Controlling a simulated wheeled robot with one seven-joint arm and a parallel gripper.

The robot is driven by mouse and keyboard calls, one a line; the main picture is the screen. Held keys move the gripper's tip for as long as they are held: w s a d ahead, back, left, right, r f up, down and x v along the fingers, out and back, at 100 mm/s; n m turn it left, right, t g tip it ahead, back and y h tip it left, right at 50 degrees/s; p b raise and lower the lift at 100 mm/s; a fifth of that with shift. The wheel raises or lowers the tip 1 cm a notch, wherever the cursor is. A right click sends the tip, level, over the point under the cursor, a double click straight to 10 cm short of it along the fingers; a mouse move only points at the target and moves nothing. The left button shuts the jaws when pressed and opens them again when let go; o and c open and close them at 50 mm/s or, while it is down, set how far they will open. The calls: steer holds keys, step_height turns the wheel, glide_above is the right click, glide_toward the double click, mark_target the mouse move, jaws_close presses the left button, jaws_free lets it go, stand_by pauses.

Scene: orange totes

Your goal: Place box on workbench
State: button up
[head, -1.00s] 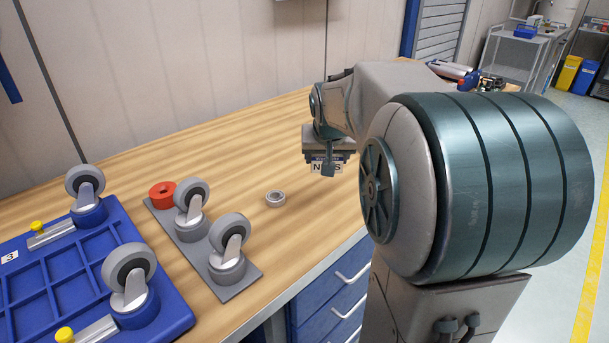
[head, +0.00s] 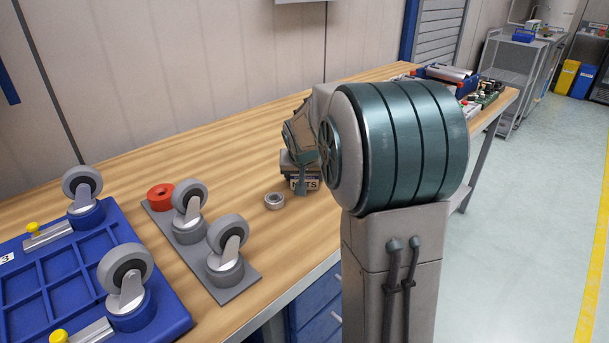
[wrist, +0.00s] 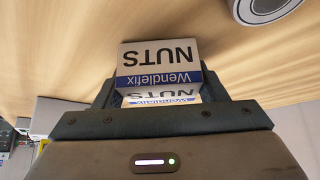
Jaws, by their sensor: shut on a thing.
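The box (wrist: 158,58) is small and white with a blue band, printed "NUTS" and "Wendlefix". In the wrist view it sits between the two fingers of my gripper (wrist: 160,88), which is shut on it. In the head view the box (head: 305,183) shows partly below my gripper (head: 302,187), close over the workbench (head: 250,160). I cannot tell whether its underside touches the wooden top. My arm hides part of the gripper and the bench behind it.
A metal ring (head: 274,201) lies on the bench just left of the box. Further left are a grey plate (head: 235,285) with casters, a red ring (head: 160,196) and a blue tray (head: 70,275). Electronic parts (head: 488,93) lie at the far right end. The back middle is clear.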

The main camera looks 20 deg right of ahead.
steer(key=shift+f, duration=0.1)
steer(key=o, duration=0.8)
steer(key=shift+f, duration=0.1)
steer(key=shift+c, duration=0.2)
steer(key=o, duration=0.4)
steer(key=shift+r, duration=0.5)
steer(key=p+v, duration=0.1)
steer(key=v, duration=1)
steer(key=shift+s+a+r, duration=0.1)
steer(key=shift+s, duration=0.15)
